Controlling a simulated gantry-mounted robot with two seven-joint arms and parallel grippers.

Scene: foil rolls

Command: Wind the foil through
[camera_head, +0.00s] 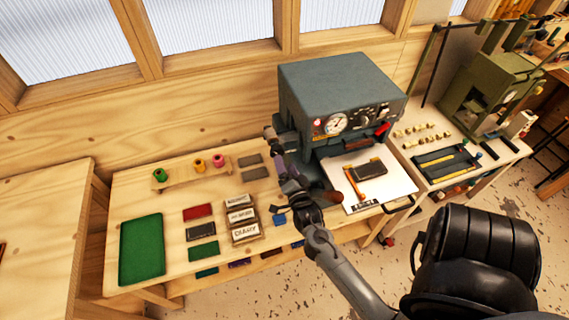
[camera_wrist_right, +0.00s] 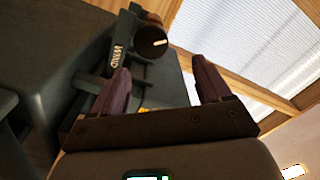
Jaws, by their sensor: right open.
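The grey foil machine (camera_head: 325,75) stands at the back of the bench, with a gauge and knobs on its front. My right gripper (camera_head: 280,163) is beside the machine's left side. In the right wrist view this gripper (camera_wrist_right: 162,85) is open, its two purple-brown fingers apart with nothing held between them. Beyond the fingers is a dark brown round knob or roll end (camera_wrist_right: 150,42) with a pale mark, beside a dark bar with white lettering. Green (camera_head: 160,175), orange (camera_head: 199,165) and pink (camera_head: 218,160) rolls stand on a wooden rack. My left gripper is not in view.
A white sheet (camera_head: 395,181) with a dark block and an orange-handled tool lies before the machine. Stacked labelled blocks (camera_head: 243,232), coloured pieces and a green mat (camera_head: 142,248) lie on the bench.

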